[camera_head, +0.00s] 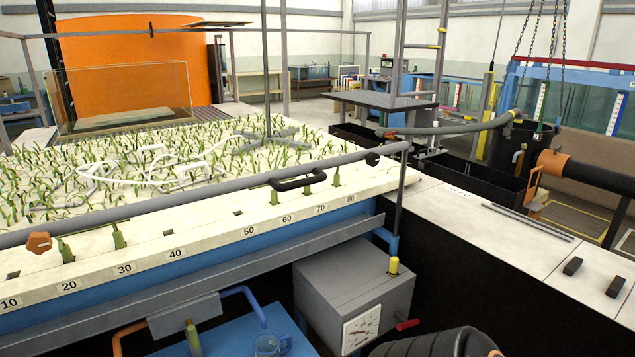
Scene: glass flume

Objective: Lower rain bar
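A long grey bar (190,199), which looks like the rain bar, runs slantwise above the front edge of the planted bed (150,245). It goes from the left picture edge to a thin upright post (401,195) at the right. A black handle (298,180) and an orange knob (38,242) sit along it. The bar appears to be above the bed's pale ledge, but I cannot tell the exact gap. Its left end is outside the picture. Neither of my grippers is in view.
The ledge carries number plates from 10 to 80. Below stands a grey box (353,290) with a dial and red handle. Two black blocks (593,276) and thin rods (520,221) lie on the right-hand pale top.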

